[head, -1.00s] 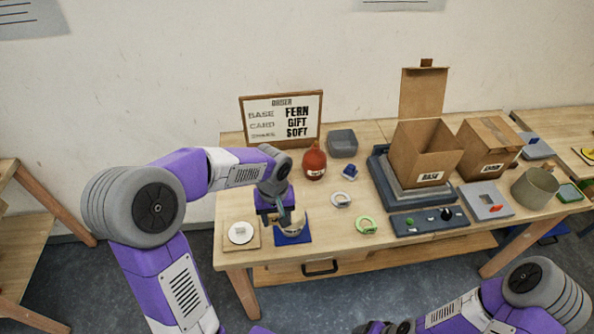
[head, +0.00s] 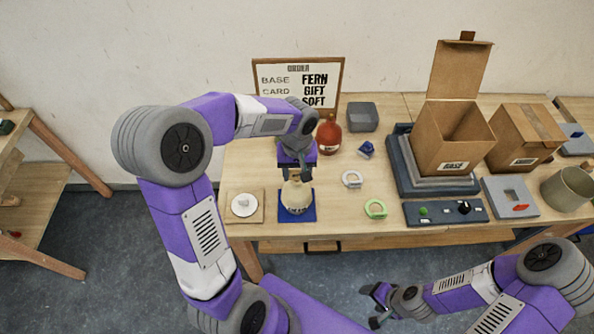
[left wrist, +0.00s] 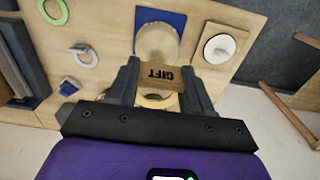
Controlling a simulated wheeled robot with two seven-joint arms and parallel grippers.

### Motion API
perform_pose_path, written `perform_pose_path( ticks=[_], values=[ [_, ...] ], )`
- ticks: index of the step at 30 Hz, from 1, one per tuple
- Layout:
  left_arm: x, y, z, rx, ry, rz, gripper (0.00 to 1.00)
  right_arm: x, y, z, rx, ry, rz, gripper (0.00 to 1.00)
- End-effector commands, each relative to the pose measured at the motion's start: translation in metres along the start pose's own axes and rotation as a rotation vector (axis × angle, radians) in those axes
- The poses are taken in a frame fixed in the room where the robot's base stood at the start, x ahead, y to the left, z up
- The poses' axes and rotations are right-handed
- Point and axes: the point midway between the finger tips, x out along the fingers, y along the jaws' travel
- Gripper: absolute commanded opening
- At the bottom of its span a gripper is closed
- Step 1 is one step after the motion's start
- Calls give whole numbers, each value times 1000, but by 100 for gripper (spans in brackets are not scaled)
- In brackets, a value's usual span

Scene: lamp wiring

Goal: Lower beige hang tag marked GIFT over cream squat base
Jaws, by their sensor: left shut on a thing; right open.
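The cream squat base (head: 297,198) stands upright on a blue mat (head: 297,217) near the table's front left; it also shows in the left wrist view (left wrist: 157,38). My left gripper (head: 297,175) is just above and behind the base's top in the head view. It is shut on the beige hang tag marked GIFT (left wrist: 160,70), which shows between the fingers in the left wrist view. The tag overlaps the base's edge there; I cannot tell whether they touch. A pale rounded edge shows below the tag between the fingers. My right gripper (head: 378,303) is open and empty, in front of the table.
A white round piece on a wooden board (head: 244,205) is left of the mat. A red bottle (head: 329,135), a white ring (head: 352,179) and a green ring (head: 376,209) are nearby. An open carton (head: 452,140) stands right. An order sign (head: 298,84) stands behind.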

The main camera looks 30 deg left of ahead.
Motion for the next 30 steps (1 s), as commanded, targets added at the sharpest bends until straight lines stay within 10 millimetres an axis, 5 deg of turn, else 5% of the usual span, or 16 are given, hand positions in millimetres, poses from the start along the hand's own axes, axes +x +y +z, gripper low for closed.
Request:
perform_pose_path(
  ticks=[30],
  values=[
    [79, 0, 0, 1, 0, 0, 22, 64, 24, -3, 0, 0, 0, 66]
  ],
)
